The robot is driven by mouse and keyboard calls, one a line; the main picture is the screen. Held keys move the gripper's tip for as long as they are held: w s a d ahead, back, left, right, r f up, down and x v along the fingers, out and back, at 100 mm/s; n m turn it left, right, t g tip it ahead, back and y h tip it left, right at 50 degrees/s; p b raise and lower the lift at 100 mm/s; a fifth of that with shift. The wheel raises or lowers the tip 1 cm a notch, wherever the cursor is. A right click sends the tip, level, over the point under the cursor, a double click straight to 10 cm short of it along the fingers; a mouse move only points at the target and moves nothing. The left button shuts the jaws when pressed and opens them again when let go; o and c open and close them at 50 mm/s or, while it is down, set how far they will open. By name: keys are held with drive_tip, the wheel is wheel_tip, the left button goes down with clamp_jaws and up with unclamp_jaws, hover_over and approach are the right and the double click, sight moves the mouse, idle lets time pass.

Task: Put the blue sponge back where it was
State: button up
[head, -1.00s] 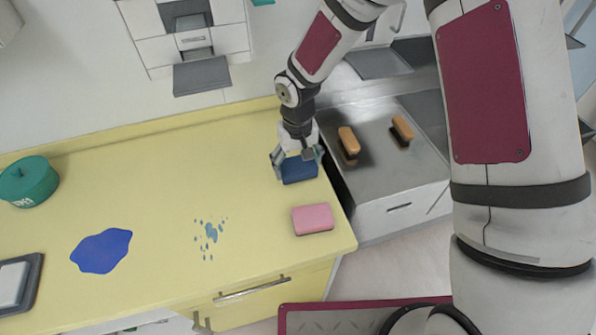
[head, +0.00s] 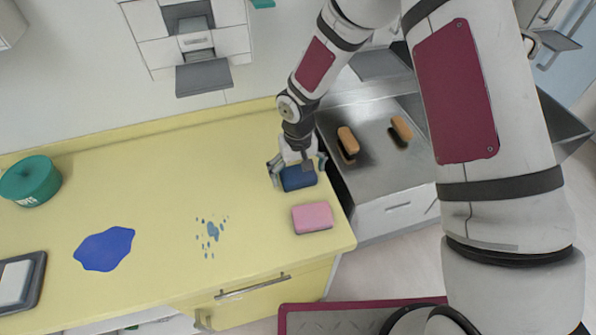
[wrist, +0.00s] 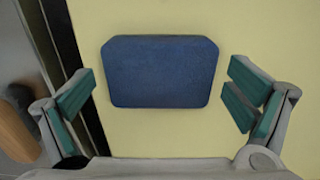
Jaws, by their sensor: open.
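The blue sponge (head: 298,178) lies flat on the yellow counter (head: 150,160), near its right edge. In the wrist view the blue sponge (wrist: 160,71) sits between the two spread fingers, with bare counter showing on both sides of it. My gripper (head: 298,165) is open and empty right over the sponge, and it also shows in the wrist view (wrist: 160,105). No finger touches the sponge in the wrist view.
A pink sponge (head: 312,217) lies just in front of the blue one. A blue puddle (head: 104,249), light blue drops (head: 212,231) and a teal pot (head: 30,181) are to the left. Two orange-brown sponge-like blocks (head: 348,140) (head: 402,128) are on the metal surface (head: 375,170) to the right.

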sight(298, 173)
wheel_tip(298, 173, up, 12)
drive_tip(key=b, duration=0.2)
drive_tip(key=s+d+r+m+t+h, duration=0.1)
drive_tip(key=s+d+r, duration=0.2)
drive_tip(key=d+r, duration=0.4)
drive_tip(key=s+d+r+t, duration=0.2)
drive_tip(key=s+d+r, duration=0.15)
drive_tip(key=r, duration=0.55)
drive_tip(key=s+d+r+m+t, duration=0.1)
drive_tip(key=s+d+r, duration=0.2)
drive_tip(key=s, duration=0.4)
drive_tip(key=s+d+r+m+t+y, duration=0.1)
drive_tip(key=s+d+r, duration=0.3)
drive_tip(key=s, duration=0.3)
drive_tip(key=shift+s+d+r+t, duration=0.15)
drive_tip(key=shift+d+r+t, duration=0.15)
drive_tip(key=shift+r, duration=0.4)
